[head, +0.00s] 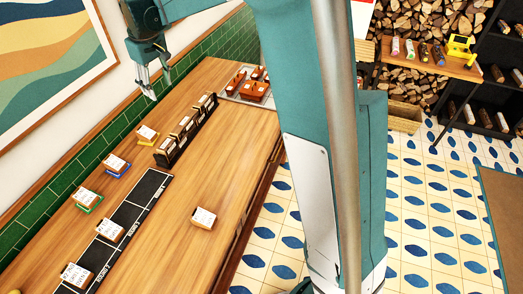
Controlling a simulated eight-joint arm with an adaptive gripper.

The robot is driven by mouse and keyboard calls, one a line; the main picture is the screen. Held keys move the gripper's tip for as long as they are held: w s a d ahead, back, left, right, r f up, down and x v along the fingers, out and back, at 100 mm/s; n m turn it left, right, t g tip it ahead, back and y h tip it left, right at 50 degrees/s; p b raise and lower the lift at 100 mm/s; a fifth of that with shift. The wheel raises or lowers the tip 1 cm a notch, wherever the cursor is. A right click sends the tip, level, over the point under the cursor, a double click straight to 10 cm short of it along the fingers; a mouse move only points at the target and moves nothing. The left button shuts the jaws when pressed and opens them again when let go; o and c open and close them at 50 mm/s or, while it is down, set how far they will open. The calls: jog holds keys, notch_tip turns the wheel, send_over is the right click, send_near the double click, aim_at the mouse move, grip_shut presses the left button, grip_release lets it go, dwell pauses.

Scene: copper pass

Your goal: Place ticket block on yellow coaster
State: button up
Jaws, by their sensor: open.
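Several ticket blocks with white printed tops and orange-brown sides are on the wooden counter. One ticket block (147,131) is at the yellow coaster (143,143) by the green tiles and appears to sit on it; little of the coaster shows. A loose ticket block (204,217) lies on bare wood near the front. Two more, a ticket block (110,229) and another ticket block (75,274), are on the black marked strip. My gripper (149,91) is open, with nothing visible between its fingers, raised near the wall above the far part of the counter.
A blue coaster (109,173) and a green coaster (97,205) each carry a block. A dark rack (168,157) holds several blocks. A tray (232,89) with reddish-brown items stands at the far end. The counter's front middle is mostly clear.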

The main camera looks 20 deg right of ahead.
jog(key=s+d+r+m+t, duration=0.1)
jog(key=s+d+r, duration=0.25)
jog(key=s, duration=0.35)
jog(key=s+d+r+m+t, duration=0.1)
jog(key=s+d+r, duration=0.1)
jog(key=s+d, duration=0.45)
jog(key=s+d+r+m, duration=0.1)
jog(key=s+d+r, duration=0.2)
jog(key=s, duration=0.6)
jog(key=s+d+f+m+t, duration=0.1)
jog(key=s+d+f, duration=0.1)
jog(key=s, duration=0.5)
jog(key=s+d+f+m+t, duration=0.1)
jog(key=s+d+f, duration=0.2)
jog(key=s, duration=0.5)
jog(key=s+d+f+m+t, duration=0.1)
jog(key=s+d+f, duration=0.1)
jog(key=s, duration=0.6)
jog(key=shift+d+f, duration=0.3)
jog(key=shift+f, duration=0.4)
